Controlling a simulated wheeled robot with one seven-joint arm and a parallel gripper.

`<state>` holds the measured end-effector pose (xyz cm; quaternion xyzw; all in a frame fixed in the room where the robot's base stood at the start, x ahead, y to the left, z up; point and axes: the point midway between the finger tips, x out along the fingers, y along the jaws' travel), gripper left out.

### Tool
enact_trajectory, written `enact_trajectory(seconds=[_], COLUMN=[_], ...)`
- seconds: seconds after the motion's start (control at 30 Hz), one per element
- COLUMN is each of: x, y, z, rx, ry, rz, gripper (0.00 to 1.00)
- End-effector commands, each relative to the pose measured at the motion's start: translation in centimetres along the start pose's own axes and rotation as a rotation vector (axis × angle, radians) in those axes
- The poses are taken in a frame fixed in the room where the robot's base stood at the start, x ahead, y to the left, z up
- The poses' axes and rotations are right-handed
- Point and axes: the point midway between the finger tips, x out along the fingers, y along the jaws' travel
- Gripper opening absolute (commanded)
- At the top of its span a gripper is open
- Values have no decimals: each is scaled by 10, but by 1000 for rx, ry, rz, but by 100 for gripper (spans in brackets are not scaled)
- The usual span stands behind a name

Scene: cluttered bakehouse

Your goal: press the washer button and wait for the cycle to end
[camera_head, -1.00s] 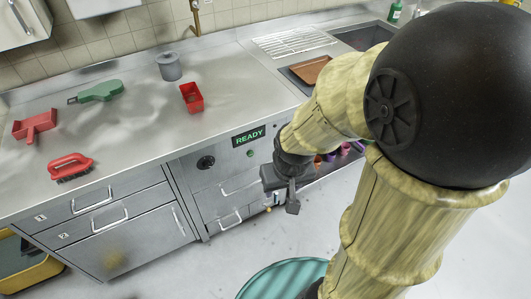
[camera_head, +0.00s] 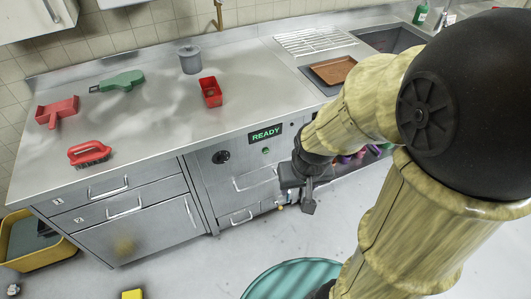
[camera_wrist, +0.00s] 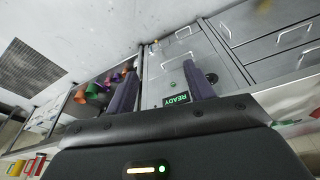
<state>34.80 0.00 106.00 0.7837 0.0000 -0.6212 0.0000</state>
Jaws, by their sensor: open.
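The washer front (camera_head: 235,180) is a steel panel under the counter, with a display (camera_head: 265,135) reading READY in green. A small green button (camera_head: 266,151) sits just below the display, and a black round knob (camera_head: 221,157) is to its left. In the wrist view the display (camera_wrist: 176,99) appears upside down between my fingers, and a green spot that looks like the button (camera_wrist: 171,84) shows near it. My gripper (camera_head: 309,196) is open and empty, in front of and to the right of the washer panel. It also shows in the wrist view (camera_wrist: 165,90), apart from the panel.
On the counter (camera_head: 140,130) are a red brush (camera_head: 89,154), a red scoop (camera_head: 57,112), a green tool (camera_head: 120,81), a red container (camera_head: 210,92) and a grey pot (camera_head: 190,60). A brown tray (camera_head: 333,70) lies near the sink. A teal round object (camera_head: 290,278) stands on the floor.

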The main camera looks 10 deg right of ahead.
Motion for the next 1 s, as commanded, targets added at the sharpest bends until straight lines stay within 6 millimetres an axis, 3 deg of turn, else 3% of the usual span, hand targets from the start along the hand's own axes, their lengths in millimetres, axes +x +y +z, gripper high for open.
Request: enact_trajectory(seconds=[0.37,0.67,1.0], x=[0,0,0], y=[0,0,0], z=[0,0,0], rx=[0,0,0], ry=[0,0,0], rz=[0,0,0], gripper=[53,0,0])
